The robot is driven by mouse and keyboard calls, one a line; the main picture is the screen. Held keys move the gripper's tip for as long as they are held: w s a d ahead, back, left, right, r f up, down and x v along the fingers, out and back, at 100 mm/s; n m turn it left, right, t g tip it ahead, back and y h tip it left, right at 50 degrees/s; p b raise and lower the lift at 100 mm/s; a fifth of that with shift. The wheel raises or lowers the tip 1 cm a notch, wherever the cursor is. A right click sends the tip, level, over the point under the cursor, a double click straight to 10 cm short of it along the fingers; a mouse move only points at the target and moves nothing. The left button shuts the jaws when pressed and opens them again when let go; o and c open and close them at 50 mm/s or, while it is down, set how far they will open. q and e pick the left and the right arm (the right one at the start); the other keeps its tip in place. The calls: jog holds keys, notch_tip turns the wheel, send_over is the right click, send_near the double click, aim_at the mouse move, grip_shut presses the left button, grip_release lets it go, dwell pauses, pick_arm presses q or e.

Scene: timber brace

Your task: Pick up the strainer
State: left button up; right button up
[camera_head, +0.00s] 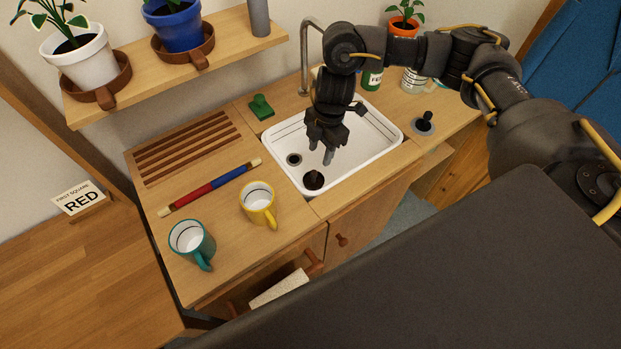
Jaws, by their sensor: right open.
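A small dark round piece (313,180), which looks like the strainer, sits on the floor of the white sink (390,143) near its front left. A grey disc with a black knob (424,124) stands on the counter right of the sink; I cannot tell for certain which of the two is the strainer. My right gripper (328,157) is open and empty, pointing down over the sink, just above and right of the dark piece. The drain hole (293,159) shows left of the gripper. My left gripper is out of view.
A faucet (305,55) rises behind the sink. A yellow mug (258,204), a teal mug (191,243) and a red-blue stick (210,188) lie left of the sink. A shelf (235,30) with plants overhangs the back left. Bottles (372,80) stand behind my right arm.

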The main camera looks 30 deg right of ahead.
send_over(315, 171)
jog(key=f, duration=0.3)
jog(key=s+f, duration=0.1)
jog(key=f, duration=0.1)
jog(key=shift+d+b, duration=0.35)
jog(key=shift+w+a+f+b, duration=0.15)
jog(key=shift+f, duration=0.9)
jog(key=shift+w+a+f+b, duration=0.1)
jog(key=shift+w+f+b, duration=0.1)
jog(key=shift+f, duration=0.8)
jog(key=shift+w+a+f+b, duration=0.1)
jog(key=shift+a+f+b, duration=0.05)
jog(key=shift+f, duration=0.9)
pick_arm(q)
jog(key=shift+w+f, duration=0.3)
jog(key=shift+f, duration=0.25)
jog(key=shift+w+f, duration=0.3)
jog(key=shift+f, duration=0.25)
pick_arm(e)
jog(key=shift+c, duration=0.5)
grip_shut()
